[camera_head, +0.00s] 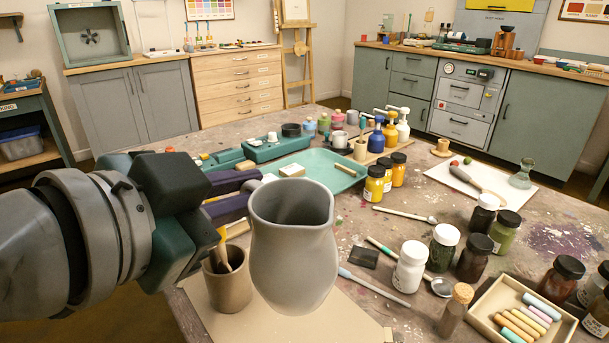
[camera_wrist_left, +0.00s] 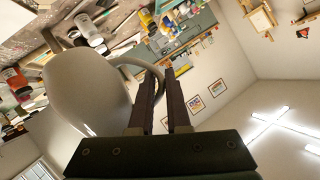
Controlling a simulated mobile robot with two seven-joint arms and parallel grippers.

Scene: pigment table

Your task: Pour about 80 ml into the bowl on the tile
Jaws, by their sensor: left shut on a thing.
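A grey jug (camera_head: 292,240) with a spout hangs in the air in the front middle of the head view, roughly upright. My left gripper (camera_head: 246,192) comes in from the left and is shut on the jug's handle. In the left wrist view the jug's pale body (camera_wrist_left: 88,92) fills the left side, with its curved handle (camera_wrist_left: 135,62) at the gripper's fingers (camera_wrist_left: 160,80). The jug's contents cannot be made out. I cannot make out a bowl on a tile; the jug hides part of the table. My right gripper is not in view.
A brown cup (camera_head: 228,286) with a brush stands beside the jug on a beige board (camera_head: 345,322). A teal tray (camera_head: 322,170) lies behind. Several jars, including a white one (camera_head: 410,268), and a chalk tray (camera_head: 484,331) crowd the right. A white slab (camera_head: 447,178) lies farther back.

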